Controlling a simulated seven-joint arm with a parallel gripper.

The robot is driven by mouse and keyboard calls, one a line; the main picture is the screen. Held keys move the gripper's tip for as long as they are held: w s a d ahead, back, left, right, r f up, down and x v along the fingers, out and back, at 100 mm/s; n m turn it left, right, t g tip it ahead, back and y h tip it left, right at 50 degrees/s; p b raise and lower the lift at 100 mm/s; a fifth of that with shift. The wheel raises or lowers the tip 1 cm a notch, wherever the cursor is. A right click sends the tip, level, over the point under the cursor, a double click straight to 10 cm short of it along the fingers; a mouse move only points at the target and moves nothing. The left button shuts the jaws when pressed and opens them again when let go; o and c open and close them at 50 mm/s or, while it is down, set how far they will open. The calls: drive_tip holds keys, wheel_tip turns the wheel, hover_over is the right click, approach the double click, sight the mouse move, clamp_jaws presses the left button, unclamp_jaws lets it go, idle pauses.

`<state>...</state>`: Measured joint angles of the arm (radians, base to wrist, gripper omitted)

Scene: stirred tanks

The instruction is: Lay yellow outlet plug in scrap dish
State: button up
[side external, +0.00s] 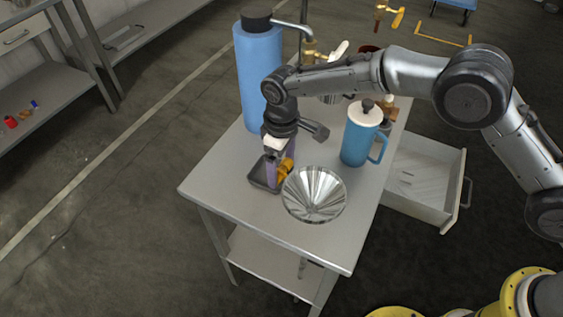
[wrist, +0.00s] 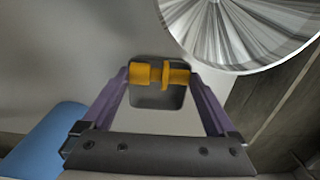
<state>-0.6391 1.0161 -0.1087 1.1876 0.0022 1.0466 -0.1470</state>
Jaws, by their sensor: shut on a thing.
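The yellow outlet plug (wrist: 160,74) lies crosswise between my gripper's two purple fingers in the wrist view. My gripper (wrist: 161,76) is shut on it, one finger at each end. In the side view my gripper (side external: 279,172) points down and the plug (side external: 285,168) shows as orange-yellow beside a finger. The dark square scrap dish (wrist: 157,100) is directly behind the plug in the wrist view. In the side view the dish (side external: 258,175) is partly hidden by the fingers. I cannot tell whether the plug touches the dish.
A shiny ribbed metal bowl (side external: 314,195) stands close to the right of the dish. A blue lidded jug (side external: 361,135) and a tall blue tank (side external: 258,75) stand farther back on the table (side external: 225,160). An open drawer (side external: 425,180) juts out at right.

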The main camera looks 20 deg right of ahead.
sight(281, 170)
drive_tip(key=shift+f, duration=0.15)
drive_tip(key=o, duration=1)
drive_tip(key=shift+c, duration=0.2)
wheel_tip(281, 170, up, 13)
